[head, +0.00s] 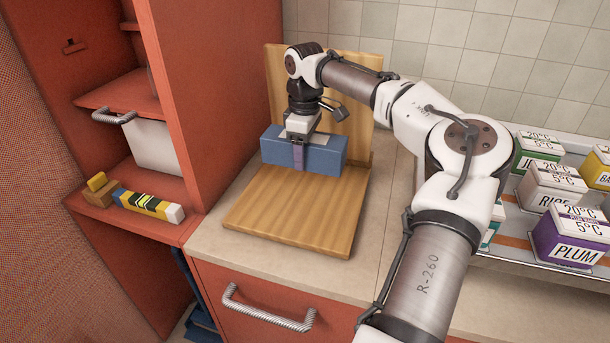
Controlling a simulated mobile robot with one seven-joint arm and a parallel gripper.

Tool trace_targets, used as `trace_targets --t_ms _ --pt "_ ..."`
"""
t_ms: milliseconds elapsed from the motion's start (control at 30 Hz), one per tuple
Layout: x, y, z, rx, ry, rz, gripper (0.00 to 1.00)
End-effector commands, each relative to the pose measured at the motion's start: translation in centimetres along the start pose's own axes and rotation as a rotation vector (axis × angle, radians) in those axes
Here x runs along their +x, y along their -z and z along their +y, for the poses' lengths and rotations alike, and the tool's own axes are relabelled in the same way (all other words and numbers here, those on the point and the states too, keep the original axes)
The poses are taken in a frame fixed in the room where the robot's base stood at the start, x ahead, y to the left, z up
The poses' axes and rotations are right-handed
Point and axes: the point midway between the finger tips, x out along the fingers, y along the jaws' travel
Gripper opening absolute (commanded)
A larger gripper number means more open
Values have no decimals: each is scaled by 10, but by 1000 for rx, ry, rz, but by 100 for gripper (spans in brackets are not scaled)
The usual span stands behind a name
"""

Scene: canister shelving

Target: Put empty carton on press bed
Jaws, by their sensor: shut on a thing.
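A long blue carton (320,159) is at the back of a wooden press bed (298,213), in front of its upright wooden back board (350,122). I cannot tell if the carton rests on the bed or hangs just above it. My gripper (298,155) points down and is shut on the carton near its left half, with one finger showing on the front face. The carton looks level. Its far side and the other finger are hidden.
A red cabinet (220,100) stands close on the left, with an open shelf holding a yellow-striped block (150,205). On the right, a metal tray holds several labelled canisters, including PLUM (572,238). The bed's front part is bare. A drawer handle (268,312) juts out below the counter.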

Motion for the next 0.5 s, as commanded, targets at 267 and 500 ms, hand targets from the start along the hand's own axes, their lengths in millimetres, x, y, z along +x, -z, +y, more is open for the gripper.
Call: trace_targets --t_ms 267,500 --pt "46 0 0 0 0 -1 42" --pt "73 0 0 -1 1 0 42"
